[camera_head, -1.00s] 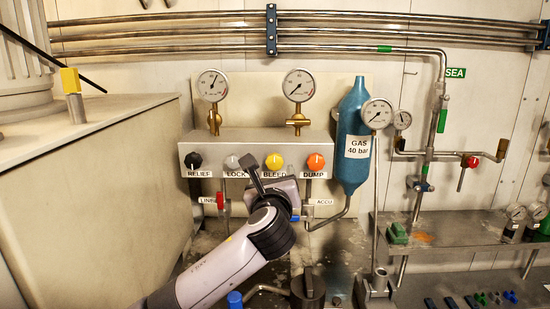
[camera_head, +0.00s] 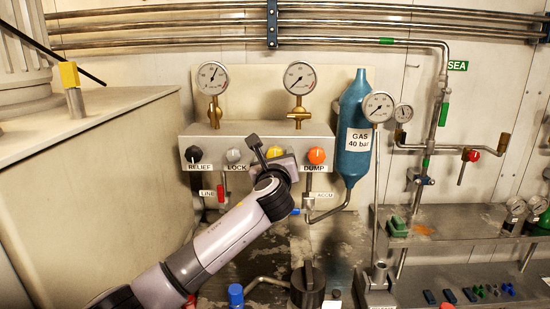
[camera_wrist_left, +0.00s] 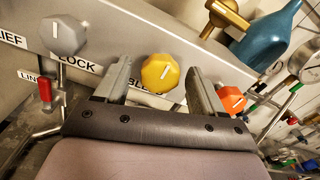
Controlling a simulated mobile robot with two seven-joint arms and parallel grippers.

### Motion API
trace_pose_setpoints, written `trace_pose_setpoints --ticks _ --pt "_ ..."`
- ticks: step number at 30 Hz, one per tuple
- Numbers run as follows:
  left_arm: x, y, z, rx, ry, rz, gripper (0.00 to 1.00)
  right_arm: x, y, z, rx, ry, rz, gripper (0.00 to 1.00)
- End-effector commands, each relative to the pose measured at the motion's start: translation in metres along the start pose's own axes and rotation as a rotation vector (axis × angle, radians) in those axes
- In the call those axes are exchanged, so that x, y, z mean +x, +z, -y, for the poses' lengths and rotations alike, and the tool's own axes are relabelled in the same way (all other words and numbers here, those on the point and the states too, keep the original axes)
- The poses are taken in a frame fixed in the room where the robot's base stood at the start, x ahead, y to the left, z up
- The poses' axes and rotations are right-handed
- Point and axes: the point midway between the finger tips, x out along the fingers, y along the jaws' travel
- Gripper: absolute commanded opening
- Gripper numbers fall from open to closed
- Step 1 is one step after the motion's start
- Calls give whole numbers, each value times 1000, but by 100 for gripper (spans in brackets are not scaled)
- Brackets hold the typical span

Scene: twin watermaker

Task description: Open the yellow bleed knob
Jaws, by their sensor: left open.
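The yellow bleed knob (camera_head: 275,151) is on the front of a grey panel (camera_head: 215,140), third in a row of knobs, partly covered by my gripper in the head view. My left gripper (camera_head: 267,149) is open in front of it. In the left wrist view the yellow knob (camera_wrist_left: 161,72) shows between the two spread fingers (camera_wrist_left: 159,70), with a gap visible on each side. Its white mark is tilted. I cannot tell how deep the fingers reach around it. The BLEED label is mostly hidden. My right gripper is not in view.
The grey LOCK knob (camera_head: 234,156) and orange DUMP knob (camera_head: 316,156) flank the yellow one closely. The black RELIEF knob (camera_head: 193,154) is farther left. Gauges (camera_head: 299,78) rise above the panel. A blue gas bottle (camera_head: 356,130) stands right. Small valves and pipes hang below.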

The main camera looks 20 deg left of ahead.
Motion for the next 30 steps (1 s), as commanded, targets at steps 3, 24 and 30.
trace_pose_setpoints --ticks 3,24,30 --pt "0 0 0 0 0 0 69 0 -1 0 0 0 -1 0" --pt "0 0 0 -55 0 -1 13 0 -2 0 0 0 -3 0" --pt "0 0 0 -179 0 -2 13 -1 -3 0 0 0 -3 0"
